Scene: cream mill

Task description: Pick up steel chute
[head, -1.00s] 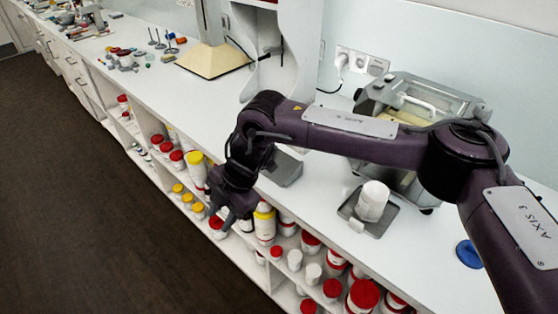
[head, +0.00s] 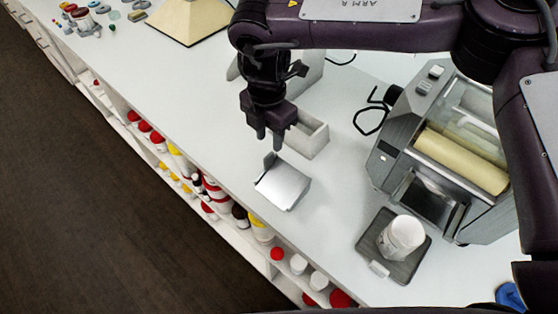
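The steel chute (head: 284,186) is a shiny bent sheet-metal piece with a small raised tab at its far left corner. It lies on the white counter near the front edge, left of the mill. My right gripper (head: 268,143) points down just behind and above the chute's far edge. Its two fingers show a gap with nothing visible between them. The fingertips look close to the raised tab, but I cannot tell whether they touch it. My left gripper is not in view.
A pale open box (head: 307,139) stands right behind the chute. The mill (head: 455,150) with a cream roller is at the right. A white jar (head: 401,238) stands on a dark plate (head: 379,234). Shelves of jars lie below the counter (head: 340,205).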

